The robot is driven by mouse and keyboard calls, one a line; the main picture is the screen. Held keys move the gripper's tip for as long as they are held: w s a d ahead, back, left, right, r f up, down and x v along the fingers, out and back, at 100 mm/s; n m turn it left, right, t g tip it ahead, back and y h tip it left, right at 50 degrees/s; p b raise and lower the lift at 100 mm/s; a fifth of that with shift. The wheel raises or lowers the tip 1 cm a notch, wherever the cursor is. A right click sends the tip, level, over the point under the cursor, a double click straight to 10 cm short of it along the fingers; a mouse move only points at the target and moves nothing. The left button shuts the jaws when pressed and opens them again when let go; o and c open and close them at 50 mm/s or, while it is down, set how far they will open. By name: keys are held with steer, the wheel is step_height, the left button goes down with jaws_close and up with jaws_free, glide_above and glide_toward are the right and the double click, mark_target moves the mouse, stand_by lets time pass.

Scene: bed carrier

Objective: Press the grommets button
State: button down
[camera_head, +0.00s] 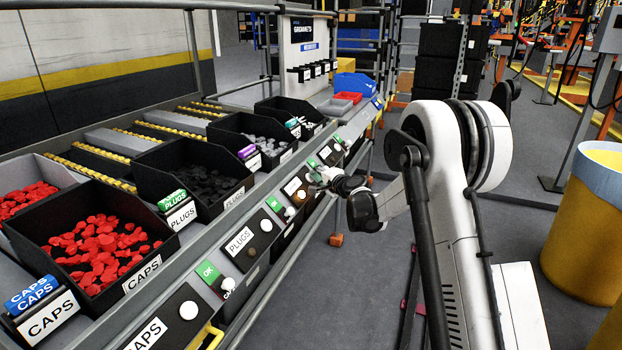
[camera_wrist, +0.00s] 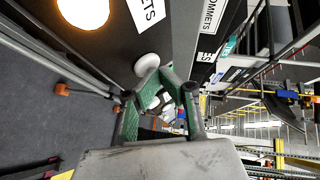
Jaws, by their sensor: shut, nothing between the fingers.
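A row of button panels runs along the front rail of the slanted rack. In the wrist view a white round button (camera_wrist: 147,65) is just beside my gripper tips (camera_wrist: 161,74). A label ending in "ETS" (camera_wrist: 148,11) is on the panel near it, partly cut off. A glowing round button (camera_wrist: 82,11) is at the top left. My gripper's green-padded fingers are shut and empty; I cannot tell whether they touch the white button. In the head view my gripper (camera_head: 322,180) is at the third panel (camera_head: 293,187), whose label is too small to read.
The nearer panels read PLUGS (camera_head: 240,241) and CAPS (camera_head: 147,336), each with a white button. Black bins (camera_head: 120,285) of parts stand on the rack above. A yellow barrel (camera_head: 585,235) is at the right. The floor (camera_head: 320,300) below the rail is mostly clear.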

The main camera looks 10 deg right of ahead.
steer(key=shift+w+a+f, duration=0.1)
stand_by(0.6)
steer(key=shift+s+d+r, duration=0.35)
steer(key=shift+d+r, duration=0.2)
steer(key=shift+r, duration=0.05)
steer(key=shift+s+d+r+p, duration=0.5)
steer(key=shift+d+r, duration=0.25)
steer(key=shift+r, duration=0.15)
steer(key=shift+s+d+r+p, duration=0.45)
steer(key=shift+d+r, duration=0.25)
steer(key=shift+r, duration=0.2)
